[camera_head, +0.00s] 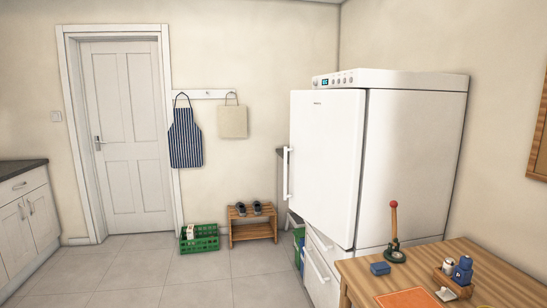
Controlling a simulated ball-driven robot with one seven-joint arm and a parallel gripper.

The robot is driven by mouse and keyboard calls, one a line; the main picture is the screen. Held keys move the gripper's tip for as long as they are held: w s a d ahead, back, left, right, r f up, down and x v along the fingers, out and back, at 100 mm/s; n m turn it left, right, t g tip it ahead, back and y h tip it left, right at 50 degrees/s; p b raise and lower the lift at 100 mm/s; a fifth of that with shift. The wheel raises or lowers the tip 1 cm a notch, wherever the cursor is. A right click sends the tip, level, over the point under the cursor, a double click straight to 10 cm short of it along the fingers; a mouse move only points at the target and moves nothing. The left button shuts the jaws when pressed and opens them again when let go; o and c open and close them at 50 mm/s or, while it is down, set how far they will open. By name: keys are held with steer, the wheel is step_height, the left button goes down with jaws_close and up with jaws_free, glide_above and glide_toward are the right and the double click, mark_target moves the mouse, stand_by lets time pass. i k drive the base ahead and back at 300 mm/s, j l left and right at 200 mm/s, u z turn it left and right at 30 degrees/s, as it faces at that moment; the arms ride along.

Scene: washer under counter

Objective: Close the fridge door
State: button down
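The white fridge (415,165) stands on the right against the wall, with a control panel along its top front. Its upper door (328,165) stands partly open, and its left edge juts out past the line of the top panel. A white vertical handle (286,173) is on the door's left edge. The door's right edge is by the fridge's near side. The inside of the fridge is hidden behind the door. Below are white drawer fronts (320,268) with a handle.
A wooden table (365,279) with a red-knobbed tool, blue box and small caddy stands at front right, near the fridge. A green crate (200,239) and shoe bench (253,229) stand by the back wall. The tiled floor (180,285) left of the fridge is clear.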

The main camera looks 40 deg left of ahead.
mark_target(326, 125)
steer(key=i+j+u, duration=0.1)
steer(key=i+j, duration=0.4)
steer(key=i+j+u, duration=0.1)
steer(key=i+j, duration=0.8)
steer(key=i, duration=0.3)
steer(key=j+u, duration=0.05)
